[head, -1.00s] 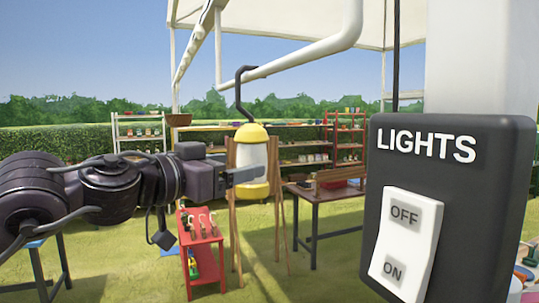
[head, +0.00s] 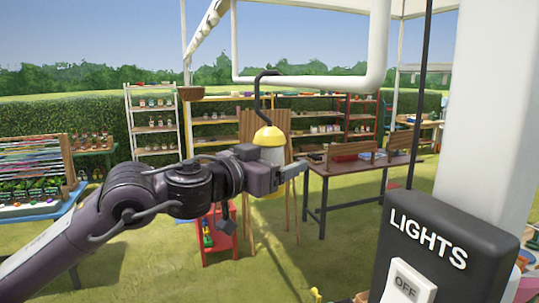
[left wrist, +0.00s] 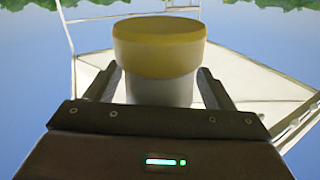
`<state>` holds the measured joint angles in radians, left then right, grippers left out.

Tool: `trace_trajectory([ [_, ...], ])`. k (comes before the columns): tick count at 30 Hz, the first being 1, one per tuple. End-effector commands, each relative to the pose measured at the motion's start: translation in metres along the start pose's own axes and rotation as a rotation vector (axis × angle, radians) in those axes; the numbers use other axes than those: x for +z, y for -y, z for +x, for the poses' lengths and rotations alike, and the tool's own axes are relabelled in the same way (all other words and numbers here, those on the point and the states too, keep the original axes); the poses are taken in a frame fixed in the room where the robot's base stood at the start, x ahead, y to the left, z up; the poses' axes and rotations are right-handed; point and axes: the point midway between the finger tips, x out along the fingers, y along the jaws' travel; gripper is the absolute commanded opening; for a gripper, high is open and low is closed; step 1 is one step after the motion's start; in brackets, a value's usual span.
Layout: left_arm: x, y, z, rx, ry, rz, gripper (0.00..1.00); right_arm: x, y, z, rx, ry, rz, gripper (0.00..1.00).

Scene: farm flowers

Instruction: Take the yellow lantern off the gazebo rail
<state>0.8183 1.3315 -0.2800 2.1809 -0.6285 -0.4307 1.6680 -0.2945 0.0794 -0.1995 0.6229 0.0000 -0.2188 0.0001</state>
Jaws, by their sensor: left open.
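The yellow lantern (head: 269,137) has a yellow cap, a pale body and a yellow base. It hangs by a dark hook (head: 258,88) from the white gazebo rail (head: 310,82) in the head view. My left gripper (head: 292,172) is open at the lantern's body and hides part of it. In the left wrist view the lantern (left wrist: 160,48) stands between the two fingers of the left gripper (left wrist: 158,85), with a small gap visible on the right side. My right gripper is not in view.
A black LIGHTS switch box (head: 445,245) on a white post (head: 490,110) stands close at right. Behind the lantern are a wooden easel (head: 247,128), a red stand (head: 217,240), a brown table (head: 365,168) and shelves (head: 153,120). Open grass lies below.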

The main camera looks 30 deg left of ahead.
Motion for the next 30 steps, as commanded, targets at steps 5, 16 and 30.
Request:
trace_trajectory([
  [5, 0.0, 0.0, 0.0, 0.0, 0.0, 0.0, 0.58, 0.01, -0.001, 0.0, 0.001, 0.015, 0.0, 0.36],
  [16, -0.001, 0.0, -0.001, 0.0, -0.002, 0.0, 0.19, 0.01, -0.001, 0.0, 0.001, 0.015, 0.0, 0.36],
  [30, -0.014, 0.001, -0.001, 0.001, -0.008, -0.002, 0.19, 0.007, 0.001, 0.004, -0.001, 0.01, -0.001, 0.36],
])
